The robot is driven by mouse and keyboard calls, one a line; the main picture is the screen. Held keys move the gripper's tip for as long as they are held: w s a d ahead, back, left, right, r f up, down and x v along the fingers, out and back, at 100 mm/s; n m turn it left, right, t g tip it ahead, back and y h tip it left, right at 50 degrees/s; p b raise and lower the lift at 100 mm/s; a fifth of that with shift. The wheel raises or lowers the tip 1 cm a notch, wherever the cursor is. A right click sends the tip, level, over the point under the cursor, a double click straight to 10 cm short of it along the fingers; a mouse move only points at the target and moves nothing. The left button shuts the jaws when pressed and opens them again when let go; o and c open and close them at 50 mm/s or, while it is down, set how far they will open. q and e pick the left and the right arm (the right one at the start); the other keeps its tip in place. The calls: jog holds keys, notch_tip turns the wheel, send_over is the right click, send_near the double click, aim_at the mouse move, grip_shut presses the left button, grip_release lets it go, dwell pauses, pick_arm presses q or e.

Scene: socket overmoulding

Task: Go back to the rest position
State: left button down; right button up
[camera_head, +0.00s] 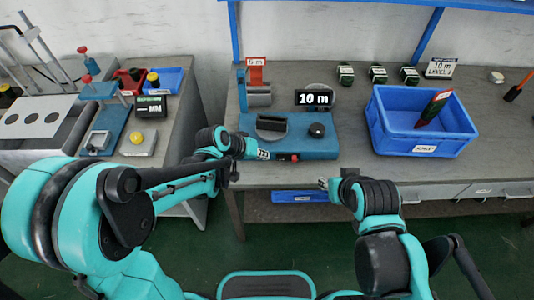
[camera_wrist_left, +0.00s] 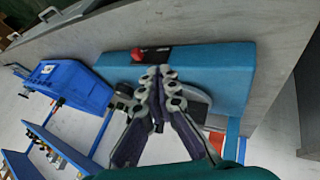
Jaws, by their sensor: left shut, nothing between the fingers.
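My left gripper (camera_head: 264,154) is in front of the left part of the blue measuring machine (camera_head: 318,146). In the left wrist view the left gripper (camera_wrist_left: 160,72) has its fingers together with nothing between them, in front of the machine's blue body (camera_wrist_left: 215,68). I cannot tell whether it touches the machine.
A blue crate (camera_head: 421,148) with a dark, red-labelled item stands on the grey table (camera_head: 355,172) at the right. A "10 m" display (camera_head: 314,98) stands behind the machine. A side bench with a blue press (camera_head: 112,125) and a yellow-button box (camera_head: 138,143) is at the left.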

pick_arm(q)
jog(key=shift+a, duration=0.1)
dwell(0.5)
jog(key=s+a+r+t+y, duration=0.1)
jog(key=s+a+r+y, duration=0.2)
jog(key=s+a, duration=0.4)
jog(key=s+a+r+n+t+y, duration=0.1)
jog(key=s+a+r+y, duration=0.1)
jog(key=s+a+r, duration=0.4)
jog(key=s+a, duration=0.2)
jog(key=a, duration=0.2)
jog(key=shift+s+r+t+y, duration=0.25)
jog(key=shift+r+t+y, duration=0.05)
jog(key=shift+y, duration=0.1)
